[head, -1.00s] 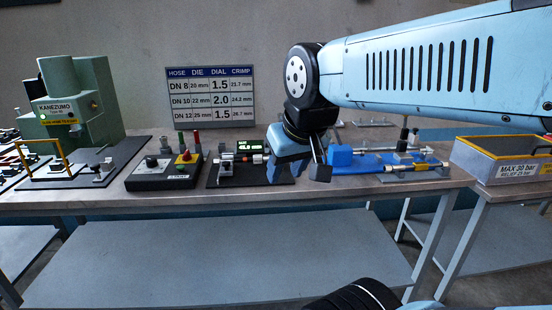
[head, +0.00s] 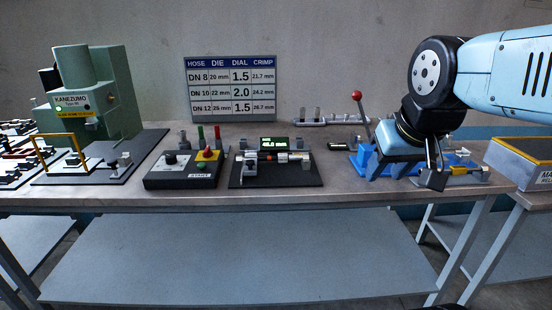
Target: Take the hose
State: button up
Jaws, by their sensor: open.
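A short dark piece with a reddish band and metal ends, which looks like the hose (head: 283,157), lies across the small measuring stand (head: 305,180) with a green-lit display, mid-table. It is small, so I cannot be sure it is the hose. My gripper (head: 408,172) is well to its right, pointing down over the blue fixture (head: 366,160) at the table's right end. The gripper is open, and I see nothing held in it. It partly hides the blue fixture and a rod-like part with a yellow piece (head: 457,170) beside it.
A black control box (head: 182,172) with knobs stands left of the measuring stand. The green press (head: 110,95) is at the far left. A red-knobbed lever (head: 357,97) rises near my gripper. A bin (head: 520,172) stands at the right. The table's front edge is clear.

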aim_at(282, 158)
jog(key=z, duration=0.1)
jog(key=i, duration=1)
jog(key=u, duration=0.1)
